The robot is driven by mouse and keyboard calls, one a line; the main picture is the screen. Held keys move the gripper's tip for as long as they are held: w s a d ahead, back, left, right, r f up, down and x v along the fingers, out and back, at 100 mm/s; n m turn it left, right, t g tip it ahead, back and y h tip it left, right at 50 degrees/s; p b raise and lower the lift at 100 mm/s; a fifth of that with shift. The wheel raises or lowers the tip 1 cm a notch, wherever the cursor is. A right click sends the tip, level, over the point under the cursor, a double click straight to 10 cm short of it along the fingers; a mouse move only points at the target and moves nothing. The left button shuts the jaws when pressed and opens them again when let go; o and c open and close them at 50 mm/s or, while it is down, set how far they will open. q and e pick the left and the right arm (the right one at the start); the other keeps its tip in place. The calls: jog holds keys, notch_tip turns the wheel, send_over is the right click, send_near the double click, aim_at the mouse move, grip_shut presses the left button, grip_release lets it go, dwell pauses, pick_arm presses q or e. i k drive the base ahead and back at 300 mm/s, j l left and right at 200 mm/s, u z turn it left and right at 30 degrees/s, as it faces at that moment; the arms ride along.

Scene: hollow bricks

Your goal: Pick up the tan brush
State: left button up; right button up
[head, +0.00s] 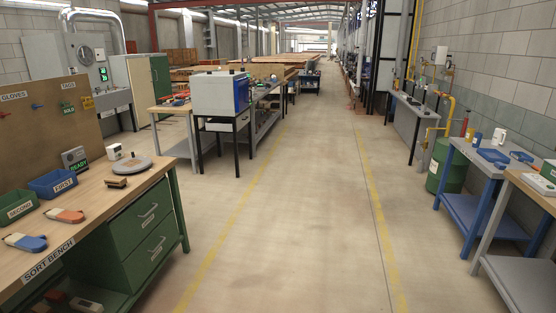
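A small tan-brown block with a dark underside (116,183) lies on the sort bench (85,205), near its front edge and beside a round grey plate; it looks like the tan brush, but it is too small to be certain. It stands apart from the other items and nothing covers it. Neither of my grippers is in view.
The round grey plate (132,167) and a white box (114,151) are beside it. A blue bin (52,184), a green bin (14,208), an orange-and-white item (64,215) and a blue-and-white item (25,242) share the bench. The aisle floor (275,220) is clear.

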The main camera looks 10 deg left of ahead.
aim_at(119, 182)
jog(key=i+j+u, duration=0.15)
jog(key=i+u, duration=0.25)
jog(key=i, duration=0.35)
jog(key=i+u, duration=0.35)
jog(key=i, duration=0.35)
jog(key=i+l+u, duration=0.4)
jog(key=i, duration=0.3)
jog(key=i+j, duration=0.05)
jog(key=j, duration=0.05)
